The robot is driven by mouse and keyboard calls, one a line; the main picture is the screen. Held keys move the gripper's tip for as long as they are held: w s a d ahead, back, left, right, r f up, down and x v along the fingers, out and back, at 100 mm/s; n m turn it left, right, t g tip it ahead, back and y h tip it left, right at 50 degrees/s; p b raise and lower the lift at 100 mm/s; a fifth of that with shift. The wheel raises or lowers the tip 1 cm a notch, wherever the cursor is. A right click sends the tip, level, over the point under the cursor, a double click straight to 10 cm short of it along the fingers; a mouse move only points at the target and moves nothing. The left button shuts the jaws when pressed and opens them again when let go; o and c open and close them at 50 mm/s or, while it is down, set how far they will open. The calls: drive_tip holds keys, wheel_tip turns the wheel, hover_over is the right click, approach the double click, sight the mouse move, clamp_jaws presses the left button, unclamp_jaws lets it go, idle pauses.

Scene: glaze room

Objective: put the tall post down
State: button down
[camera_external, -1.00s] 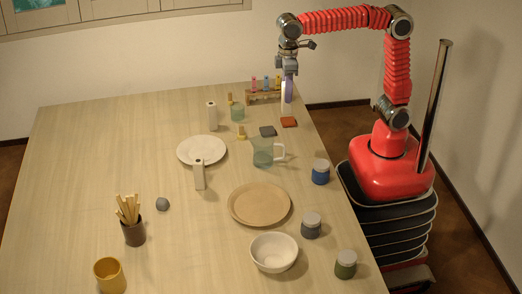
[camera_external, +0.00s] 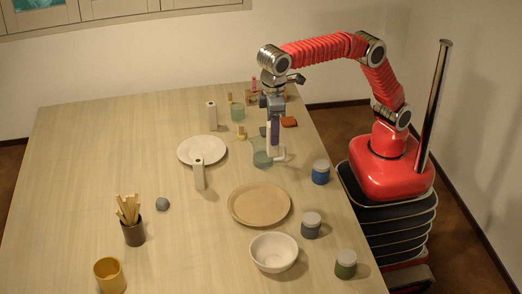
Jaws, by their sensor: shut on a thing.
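My gripper (camera_external: 275,131) points down over the right part of the table, with purple-blue fingers. It is shut on a tall white post (camera_external: 277,154), which hangs upright below and between the fingers. In the picture the post is in front of the handle side of a clear glass jug (camera_external: 261,155) and hides its handle. I cannot tell whether the post's foot touches the table. Two other white posts with dark holes near the top stand on the table: one at the back (camera_external: 213,116), one (camera_external: 199,174) in front of the white plate (camera_external: 188,148).
A blue jar (camera_external: 320,174), a tan round plate (camera_external: 245,207) and a white bowl (camera_external: 274,255) are nearby. A red block (camera_external: 289,122), a green glass (camera_external: 238,113) and a tube rack (camera_external: 252,98) are behind. The table's left half is mostly clear.

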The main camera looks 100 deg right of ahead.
drive_tip(key=a+f, duration=0.6)
drive_tip(key=a, duration=0.1)
idle(0.7)
drive_tip(key=shift+a, duration=0.1)
wheel_tip(320, 180, down, 6)
idle(0.5)
drive_tip(key=shift+f, duration=0.15)
drive_tip(key=shift+f, duration=1.8)
drive_tip(key=shift+f, duration=0.15)
